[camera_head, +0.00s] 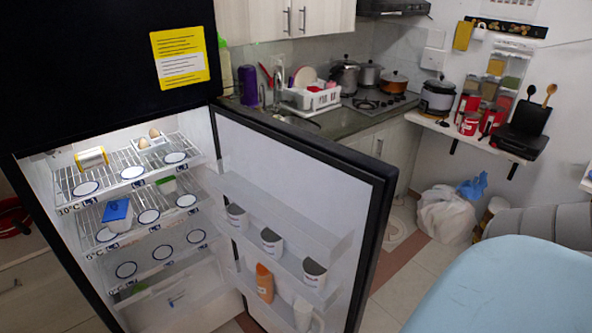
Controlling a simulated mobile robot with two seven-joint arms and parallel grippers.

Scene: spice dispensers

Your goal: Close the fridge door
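The fridge (25,170) is black outside and stands at the left with its lower compartment lit and uncovered. Its door (295,160) stands wide open, hinged on the right side of the compartment and swung out toward me. The door's white inner side faces left, with clear racks holding several white cups, an orange bottle (264,283) and a white jug (303,314). The shelves (125,160) hold a yellow-and-silver can (91,158), eggs and a blue-lidded box (117,214). Neither of my grippers is in view.
Behind the door is a counter (345,121) with a dish rack (312,97) and pots. A wall shelf (470,136) is at the right. A light blue rounded surface (510,290) fills the bottom right. Open floor (415,270) lies between it and the door.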

